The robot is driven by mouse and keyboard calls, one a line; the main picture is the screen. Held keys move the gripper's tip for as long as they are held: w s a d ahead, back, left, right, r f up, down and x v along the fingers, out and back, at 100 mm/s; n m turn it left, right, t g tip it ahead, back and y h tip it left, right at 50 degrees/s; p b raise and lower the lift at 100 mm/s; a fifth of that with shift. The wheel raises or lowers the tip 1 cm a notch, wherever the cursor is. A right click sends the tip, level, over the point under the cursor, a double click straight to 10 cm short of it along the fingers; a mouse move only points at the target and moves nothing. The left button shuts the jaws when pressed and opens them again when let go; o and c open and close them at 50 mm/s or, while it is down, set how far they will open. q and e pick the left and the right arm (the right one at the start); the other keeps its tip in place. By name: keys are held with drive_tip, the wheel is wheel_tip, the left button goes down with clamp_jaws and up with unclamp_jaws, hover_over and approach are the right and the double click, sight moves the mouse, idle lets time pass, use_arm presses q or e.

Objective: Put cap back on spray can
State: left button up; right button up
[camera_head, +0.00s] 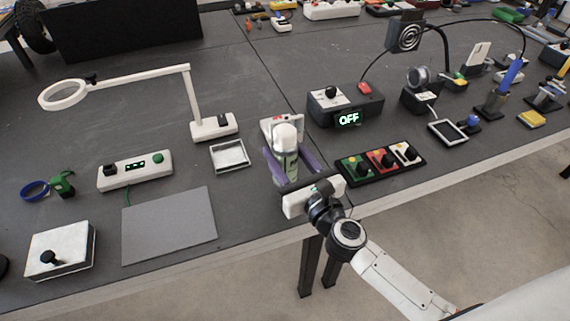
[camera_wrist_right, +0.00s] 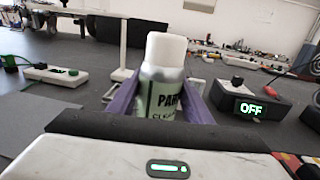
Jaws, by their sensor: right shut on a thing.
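The spray can (camera_head: 287,160) stands upright near the front edge of the table. It has a pale green body with dark lettering, which shows in the right wrist view (camera_wrist_right: 163,95). A white cap (camera_head: 285,134) sits on top of the can, and it also shows in the right wrist view (camera_wrist_right: 166,49). My right gripper (camera_head: 287,158) has purple fingers on both sides of the can's body, below the cap, and is shut on the can. The fingers hide part of the can's sides, and the gripper's body hides its bottom. My left gripper is not in view.
A white-and-dark box with an OFF display (camera_head: 338,106) and a switch panel (camera_head: 381,163) stand right of the can. A small tray (camera_head: 243,168), a magnifier lamp (camera_head: 214,126) and a grey mat (camera_head: 170,226) lie left.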

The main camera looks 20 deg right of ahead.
sight(291, 174)
drive_tip(key=shift+f+b, duration=1.15)
drive_tip(key=shift+f, duration=0.6)
drive_tip(key=shift+f, duration=0.2)
drive_tip(key=o, duration=1.5)
